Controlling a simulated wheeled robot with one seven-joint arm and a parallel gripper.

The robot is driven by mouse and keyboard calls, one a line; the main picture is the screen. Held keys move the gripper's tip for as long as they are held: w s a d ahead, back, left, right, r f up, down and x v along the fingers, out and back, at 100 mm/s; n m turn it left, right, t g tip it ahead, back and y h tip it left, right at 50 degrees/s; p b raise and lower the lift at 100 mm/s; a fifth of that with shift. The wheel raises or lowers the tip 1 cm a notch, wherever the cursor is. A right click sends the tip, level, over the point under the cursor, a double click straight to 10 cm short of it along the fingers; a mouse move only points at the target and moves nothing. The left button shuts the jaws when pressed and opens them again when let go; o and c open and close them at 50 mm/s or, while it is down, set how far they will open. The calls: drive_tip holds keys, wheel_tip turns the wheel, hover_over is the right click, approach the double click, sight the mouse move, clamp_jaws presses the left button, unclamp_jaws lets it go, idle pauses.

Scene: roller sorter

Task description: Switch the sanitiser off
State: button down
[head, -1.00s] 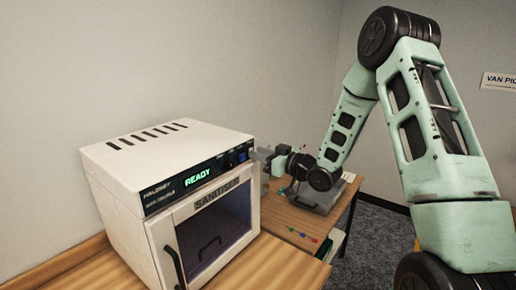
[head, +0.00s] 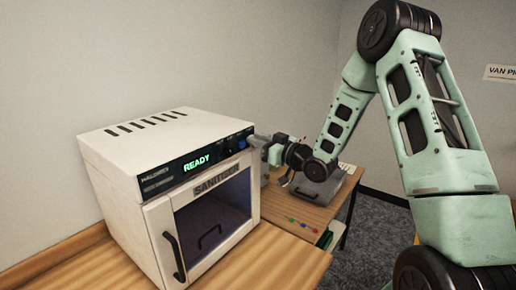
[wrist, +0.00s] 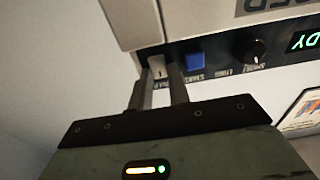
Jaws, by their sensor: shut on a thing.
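The sanitiser (head: 150,128) is a white box with a glass door and a black control strip. Its display (head: 197,162) reads READY in green. My gripper (head: 253,141) is at the right end of that strip. The lettering beside the switch is partly hidden by a finger. A blue button (wrist: 195,62) and a black knob (wrist: 256,51) sit beside it on the strip.
The sanitiser stands on a wooden counter (head: 275,262). Behind my gripper is a lower wooden table (head: 290,208) with small coloured items and a grey lidded box (head: 312,189). A wall is close behind the sanitiser.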

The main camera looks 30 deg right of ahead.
drive_tip(key=shift+f+t+y+b, duration=0.5)
drive_tip(key=shift+t+b, duration=0.4)
drive_tip(key=shift+b, duration=2.15)
drive_tip(key=shift+t+b, duration=0.3)
drive_tip(key=shift+b, duration=0.7)
drive_tip(key=shift+r, duration=0.15)
drive_tip(key=c, duration=1.6)
unclamp_jaws()
drive_tip(key=shift+s, duration=0.1)
drive_tip(key=b+v, duration=0.5)
drive_tip(key=v, duration=1.2)
drive_tip(key=shift+b, duration=0.35)
drive_tip(key=shift+s, duration=0.1)
